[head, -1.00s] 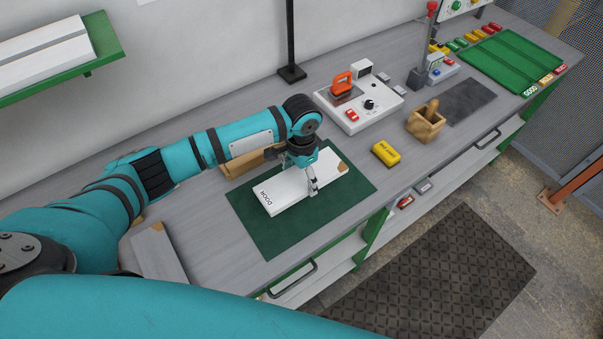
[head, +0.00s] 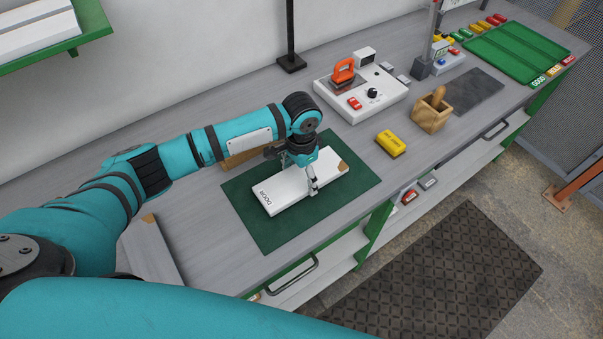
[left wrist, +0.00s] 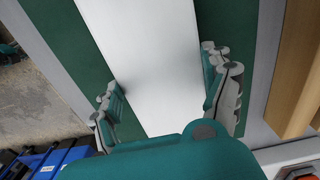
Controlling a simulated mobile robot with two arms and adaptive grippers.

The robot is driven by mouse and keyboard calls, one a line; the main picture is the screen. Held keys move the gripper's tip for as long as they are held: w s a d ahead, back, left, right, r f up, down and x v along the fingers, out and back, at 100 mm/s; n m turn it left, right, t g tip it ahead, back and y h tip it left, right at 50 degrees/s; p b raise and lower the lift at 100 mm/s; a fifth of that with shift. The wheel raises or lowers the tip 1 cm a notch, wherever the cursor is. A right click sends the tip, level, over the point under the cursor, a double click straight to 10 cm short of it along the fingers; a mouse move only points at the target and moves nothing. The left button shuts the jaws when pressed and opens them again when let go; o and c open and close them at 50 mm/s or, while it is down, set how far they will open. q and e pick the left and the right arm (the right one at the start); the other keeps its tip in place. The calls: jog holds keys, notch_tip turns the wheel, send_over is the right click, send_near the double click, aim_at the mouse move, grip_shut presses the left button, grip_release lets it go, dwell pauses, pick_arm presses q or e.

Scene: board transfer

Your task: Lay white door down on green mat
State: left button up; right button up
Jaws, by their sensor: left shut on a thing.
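The white door (head: 288,192) is a flat white board marked "DOOR", with a brown patch at its far right corner. It lies flat over the middle of the green mat (head: 250,232); I cannot tell whether it touches the mat or hangs slightly above it. My left gripper (head: 301,176) points down and is shut across the door's width. In the left wrist view, a finger sits at each long edge of the door (left wrist: 145,50), with green mat (left wrist: 62,40) on both sides. My right gripper is not in view.
A wooden piece (head: 240,158) lies behind the mat. A grey board (head: 150,250) lies to the left. A yellow block (head: 391,144), a wooden box (head: 432,112) and a white device (head: 375,98) stand to the right. The bench's front edge is close to the mat.

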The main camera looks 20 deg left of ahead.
pick_arm(q)
jog(key=shift+f, duration=0.35)
jog(key=o, duration=1.3)
jog(key=shift+r, duration=0.1)
notch_tip(320, 180, up, 12)
jog(key=shift+f, duration=0.1)
